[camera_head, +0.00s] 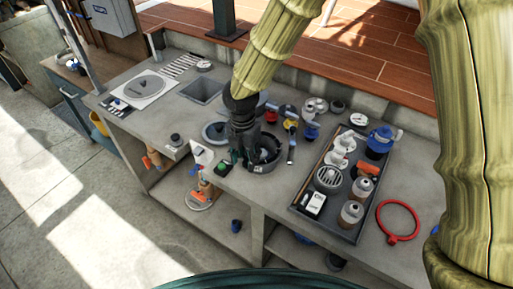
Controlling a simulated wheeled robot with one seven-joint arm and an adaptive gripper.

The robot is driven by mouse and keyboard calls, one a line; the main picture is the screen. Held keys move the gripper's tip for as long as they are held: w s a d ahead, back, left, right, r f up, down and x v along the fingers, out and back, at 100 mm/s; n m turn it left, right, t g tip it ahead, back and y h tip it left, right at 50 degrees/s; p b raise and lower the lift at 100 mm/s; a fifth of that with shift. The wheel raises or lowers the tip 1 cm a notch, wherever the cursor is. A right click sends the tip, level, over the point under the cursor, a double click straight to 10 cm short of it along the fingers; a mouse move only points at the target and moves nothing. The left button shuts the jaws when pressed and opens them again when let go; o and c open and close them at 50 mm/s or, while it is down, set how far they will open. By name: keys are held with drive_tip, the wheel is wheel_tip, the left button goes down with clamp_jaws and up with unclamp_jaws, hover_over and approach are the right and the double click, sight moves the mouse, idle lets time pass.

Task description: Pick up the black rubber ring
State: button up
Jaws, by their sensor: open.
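My gripper (246,156) is black and points down at the worktop near its front edge, left of the tray. Its jaws are open. Just beside and partly behind the fingers is a dark round ring-like or bowl-like item (268,167) with small things inside its rim. I cannot tell whether this is the black rubber ring, or whether the fingers touch it. The fingers and wrist hide part of it. No other black ring stands out clearly. A red ring (415,228) with a knob lies at the worktop's right.
A dark tray (294,209) holds bottles, a round grille and white fittings. A blue-topped container (380,141) stands by its far right corner. A square sink opening (202,91) lies farther left. Bare worktop (270,195) shows in front.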

drive_tip(key=shift+f, duration=0.35)
clamp_jaws()
drive_tip(key=shift+r, duration=0.15)
drive_tip(key=shift+r+b, duration=0.4)
drive_tip(key=shift+r, duration=0.15)
drive_tip(key=shift+r+b, duration=0.45)
drive_tip(key=shift+r, duration=0.45)
drive_tip(key=s+a+r+b, duration=0.2)
drive_tip(key=s+a+b, duration=0.2)
drive_tip(key=s+a, duration=0.6)
drive_tip(key=a, duration=0.2)
drive_tip(key=shift+a, duration=0.3)
drive_tip(key=shift+f, duration=0.1)
